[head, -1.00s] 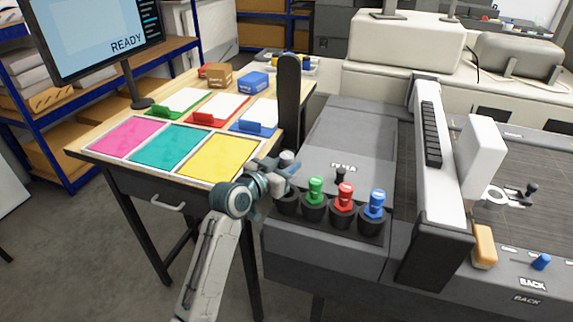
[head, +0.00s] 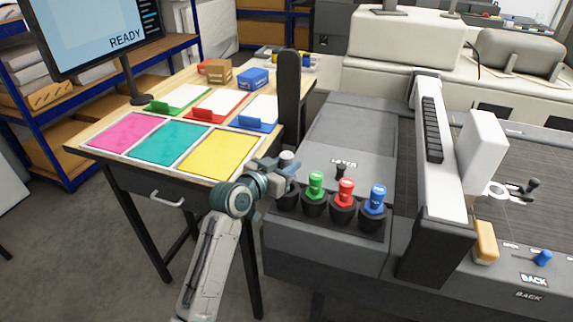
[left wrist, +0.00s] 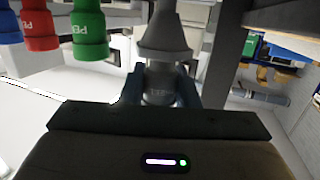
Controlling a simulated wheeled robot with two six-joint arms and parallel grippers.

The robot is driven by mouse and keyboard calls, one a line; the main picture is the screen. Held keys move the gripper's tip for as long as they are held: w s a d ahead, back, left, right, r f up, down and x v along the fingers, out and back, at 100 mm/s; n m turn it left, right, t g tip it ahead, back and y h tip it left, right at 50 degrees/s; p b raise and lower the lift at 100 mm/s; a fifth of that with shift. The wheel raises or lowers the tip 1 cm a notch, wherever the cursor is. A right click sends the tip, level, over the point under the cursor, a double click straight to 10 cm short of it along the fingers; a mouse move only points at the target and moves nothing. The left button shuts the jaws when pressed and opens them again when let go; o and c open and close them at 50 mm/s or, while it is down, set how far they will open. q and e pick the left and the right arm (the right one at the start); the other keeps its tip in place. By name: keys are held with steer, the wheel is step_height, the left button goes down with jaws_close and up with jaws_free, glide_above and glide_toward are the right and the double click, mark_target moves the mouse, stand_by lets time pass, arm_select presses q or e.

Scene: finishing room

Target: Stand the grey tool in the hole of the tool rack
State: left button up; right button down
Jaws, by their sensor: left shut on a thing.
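My left gripper (head: 286,172) is shut on the grey tool (head: 287,158), which looks upright. The tool's light grey top shows above the fingers, higher than the tops of the neighbouring tools. In the left wrist view the grey tool (left wrist: 163,40) sits between the two fingers (left wrist: 160,88). The black tool rack (head: 345,222) is on the front of the grey machine. Its leftmost holder (head: 287,199) is just below my gripper. The fingers hide the tool's lower part in the head view, so I cannot tell whether its tip is in the hole. My right gripper is not in view.
Green (head: 315,186), red (head: 345,193) and blue (head: 376,199) tools stand in the rack close to the right of my gripper. A dark upright post (head: 289,95) rises behind it. The wooden table (head: 95,152) with coloured sheets is to the left.

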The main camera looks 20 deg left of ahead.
arm_select(q)
steer(key=shift+f, duration=0.25)
steer(key=shift+f+b, duration=1.3)
steer(key=shift+f, duration=0.4)
steer(key=o, duration=1)
steer(key=shift+o, duration=0.2)
steer(key=b+v, duration=0.2)
steer(key=v, duration=0.8)
steer(key=shift+s, duration=0.4)
